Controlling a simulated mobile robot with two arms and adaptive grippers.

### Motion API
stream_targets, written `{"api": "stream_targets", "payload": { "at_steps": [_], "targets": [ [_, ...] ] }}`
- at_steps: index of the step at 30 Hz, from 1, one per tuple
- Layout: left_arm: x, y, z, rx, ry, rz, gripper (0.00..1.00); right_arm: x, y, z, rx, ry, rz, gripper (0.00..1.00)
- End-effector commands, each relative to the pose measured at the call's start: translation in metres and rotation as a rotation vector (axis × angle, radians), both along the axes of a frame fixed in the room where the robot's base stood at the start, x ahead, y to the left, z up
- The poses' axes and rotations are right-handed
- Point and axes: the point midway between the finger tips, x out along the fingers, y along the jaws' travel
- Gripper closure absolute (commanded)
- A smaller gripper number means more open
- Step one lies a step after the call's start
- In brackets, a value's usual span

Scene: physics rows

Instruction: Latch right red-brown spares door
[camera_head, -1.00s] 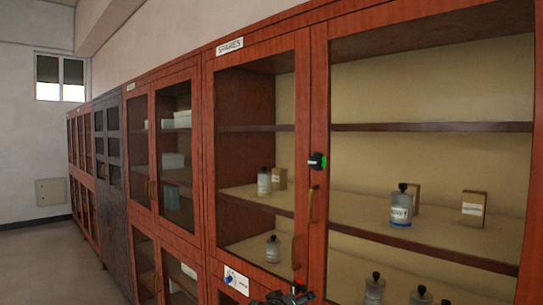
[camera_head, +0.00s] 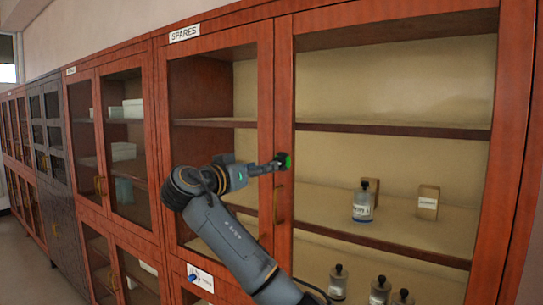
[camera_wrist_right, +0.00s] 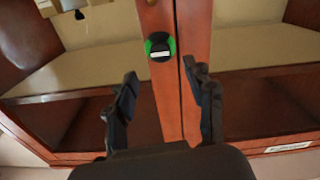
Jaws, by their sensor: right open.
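The right red-brown spares door (camera_head: 285,110) stands flush beside the left spares door (camera_head: 265,90) and looks closed. A round black latch knob with a green rim (camera_head: 284,161) sits on the frame where the doors meet. In the right wrist view the knob (camera_wrist_right: 160,47) shows a pale bar across its face. My right gripper (camera_head: 268,167) is at the knob in the head view. In the right wrist view its open fingers (camera_wrist_right: 160,70) stand either side of the line to the knob, with nothing between the tips. Contact cannot be told. My left gripper is not in view.
A brass handle (camera_head: 278,204) is on the door frame below the knob. Bottles and small boxes stand on shelves inside. A SPARES label (camera_head: 185,33) is above the left door. More cabinets (camera_head: 50,130) run along the wall to the left.

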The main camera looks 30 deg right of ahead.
Motion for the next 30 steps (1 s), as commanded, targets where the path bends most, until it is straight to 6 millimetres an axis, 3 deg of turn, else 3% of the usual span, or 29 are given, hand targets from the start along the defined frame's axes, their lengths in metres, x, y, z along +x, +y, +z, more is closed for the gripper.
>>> {"api": "stream_targets", "payload": {
  "at_steps": [3,9,22,30],
  "targets": [
    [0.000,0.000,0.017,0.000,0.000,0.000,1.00,0.009,-0.024,0.005,-0.001,0.003,-0.003,0.47],
    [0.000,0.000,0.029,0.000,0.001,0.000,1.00,0.020,-0.048,0.002,-0.001,0.003,0.000,0.47],
    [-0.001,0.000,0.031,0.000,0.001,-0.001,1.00,0.024,-0.056,-0.001,0.000,0.000,0.002,0.47],
    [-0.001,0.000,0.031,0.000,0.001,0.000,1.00,0.024,-0.056,-0.001,0.001,0.000,0.002,1.00]
  ]
}}
